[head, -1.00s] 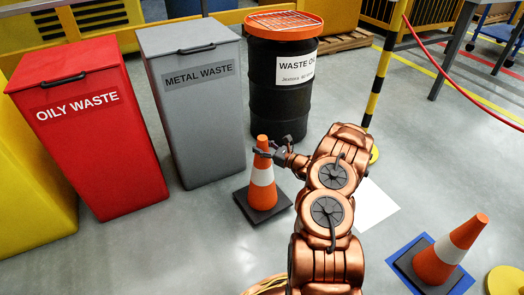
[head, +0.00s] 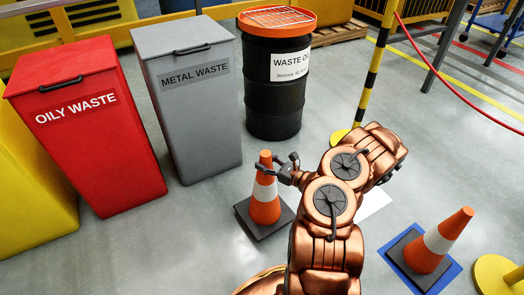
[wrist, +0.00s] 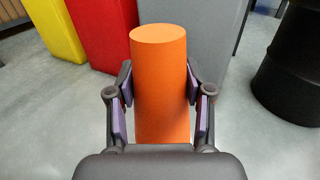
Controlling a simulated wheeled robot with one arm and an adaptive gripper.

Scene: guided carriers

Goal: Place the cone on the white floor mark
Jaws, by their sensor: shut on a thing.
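An orange cone (head: 264,207) with a white band and a dark square base stands upright on the grey floor in the head view, in front of the grey bin. My gripper (head: 276,169) is shut on its upper part. In the wrist view the cone's orange top (wrist: 160,80) stands between the two fingers of my gripper (wrist: 160,100), their purple pads at its sides. The white floor mark (head: 373,203) lies to the right of the cone, partly hidden behind my arm. A second cone (head: 437,243) stands on a blue floor mark (head: 449,275) at the right.
A red oily waste bin (head: 90,130), a grey metal waste bin (head: 195,110) and a black waste oil drum (head: 273,105) stand behind the cone. A yellow-black post (head: 374,75) with a yellow base and red rope stands behind the white mark. Another yellow base (head: 495,275) is at the lower right.

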